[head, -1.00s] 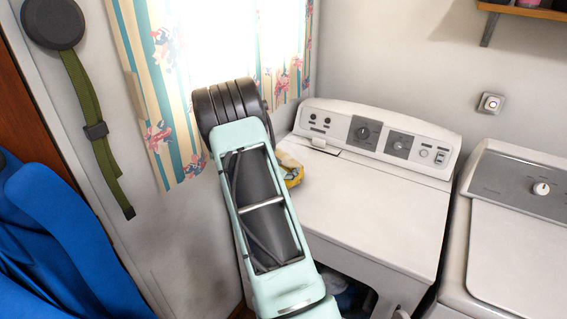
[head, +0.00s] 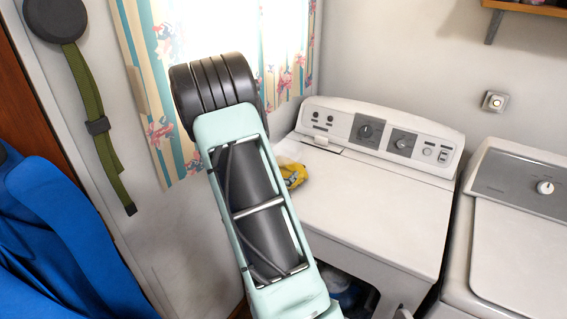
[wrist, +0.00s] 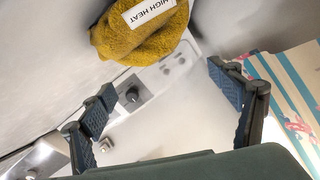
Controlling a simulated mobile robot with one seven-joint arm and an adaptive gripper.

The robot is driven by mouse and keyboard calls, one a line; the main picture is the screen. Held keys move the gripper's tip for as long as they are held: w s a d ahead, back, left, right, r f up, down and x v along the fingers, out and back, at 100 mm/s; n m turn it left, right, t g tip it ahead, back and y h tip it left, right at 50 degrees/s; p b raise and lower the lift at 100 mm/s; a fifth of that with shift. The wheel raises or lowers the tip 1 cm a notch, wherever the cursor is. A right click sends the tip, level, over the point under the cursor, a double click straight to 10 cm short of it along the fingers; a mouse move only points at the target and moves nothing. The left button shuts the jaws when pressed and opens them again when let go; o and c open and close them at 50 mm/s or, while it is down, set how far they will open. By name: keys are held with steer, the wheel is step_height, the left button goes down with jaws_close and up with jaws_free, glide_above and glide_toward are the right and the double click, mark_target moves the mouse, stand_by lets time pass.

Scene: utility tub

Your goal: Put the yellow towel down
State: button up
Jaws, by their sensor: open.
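The gripper itself is hidden behind my arm in the head view.
A control panel (head: 380,135) stands along the back of the machine. A second white machine (head: 520,235) is on the right. A curtained window (head: 150,90) is behind my arm. Blue cloth (head: 60,240) hangs at the left. Most of the machine top is clear.

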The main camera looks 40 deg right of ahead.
steer(key=v, duration=0.5)
steer(key=shift+d, duration=0.1)
stand_by(0.3)
